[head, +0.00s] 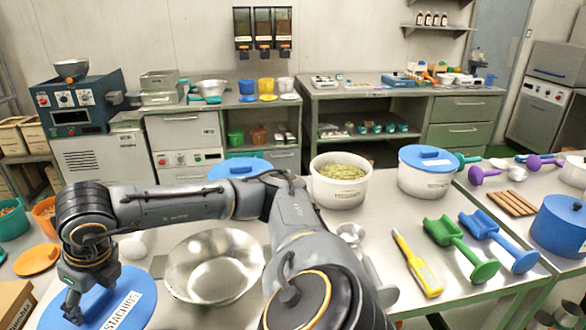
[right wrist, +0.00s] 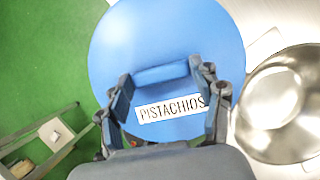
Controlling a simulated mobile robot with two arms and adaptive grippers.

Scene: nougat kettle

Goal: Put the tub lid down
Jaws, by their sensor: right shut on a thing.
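The blue round tub lid (head: 100,299) with a white PISTACHIOS label is at the lower left of the head view. It fills the middle of the right wrist view (right wrist: 200,50). My right gripper (head: 72,302) is shut on the lid's raised blue handle, with a finger at each end of it in the wrist view (right wrist: 162,95). The lid overlaps the table's left edge; I cannot tell whether it touches the top. An open white tub (head: 340,194) of green pistachios stands on the table further back. My left gripper is not in view.
A steel bowl (head: 214,268) is just right of the lid. A lidded white tub (head: 426,178), a yellow-handled tool (head: 418,264), and green (head: 460,248) and blue scoops (head: 499,240) stand or lie further right. An orange lid (head: 37,259) is at left.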

